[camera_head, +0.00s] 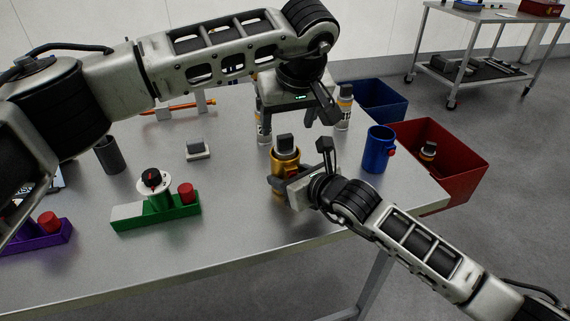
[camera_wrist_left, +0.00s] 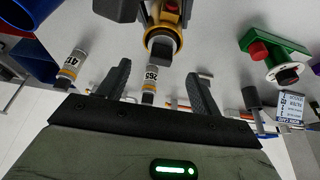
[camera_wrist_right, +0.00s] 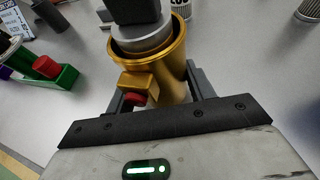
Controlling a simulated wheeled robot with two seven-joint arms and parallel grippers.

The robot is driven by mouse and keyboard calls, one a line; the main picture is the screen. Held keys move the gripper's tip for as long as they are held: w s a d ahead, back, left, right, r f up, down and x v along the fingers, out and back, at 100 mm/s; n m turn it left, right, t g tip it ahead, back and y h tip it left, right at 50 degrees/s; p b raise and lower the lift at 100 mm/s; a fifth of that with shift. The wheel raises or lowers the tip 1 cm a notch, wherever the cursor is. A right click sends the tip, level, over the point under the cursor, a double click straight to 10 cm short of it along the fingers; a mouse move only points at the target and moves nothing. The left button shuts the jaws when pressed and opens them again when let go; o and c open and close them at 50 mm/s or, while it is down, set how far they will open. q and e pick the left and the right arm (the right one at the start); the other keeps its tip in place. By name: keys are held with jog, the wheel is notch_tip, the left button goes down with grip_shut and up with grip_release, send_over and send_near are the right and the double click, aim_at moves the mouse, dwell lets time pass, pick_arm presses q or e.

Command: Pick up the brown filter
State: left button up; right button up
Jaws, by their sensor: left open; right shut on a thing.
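No filter is plainly brown. The closest in colour is a gold-brown canister (camera_head: 285,170) with a dark square knob on its grey top. It stands upright near the table's right end and also shows in the left wrist view (camera_wrist_left: 161,35). My right gripper (camera_head: 297,172) is shut around its body, which fills the right wrist view (camera_wrist_right: 165,75); a red button shows on its side. My left gripper (camera_head: 295,108) is open and empty, above and behind the canister. In the left wrist view, a labelled white-and-orange cylinder (camera_wrist_left: 149,82) shows between its fingers (camera_wrist_left: 160,88).
A second labelled cylinder (camera_head: 344,107) and a blue canister (camera_head: 377,149) stand to the right. A red bin (camera_head: 465,160) and a blue bin (camera_head: 385,98) lie beyond the table edge. A green tray (camera_head: 155,213) and a dark cylinder (camera_head: 109,155) are left.

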aim_at(285, 136)
pick_arm(q)
jog(key=x, duration=0.5)
jog(key=shift+f, duration=0.45)
jog(key=c, duration=1.1)
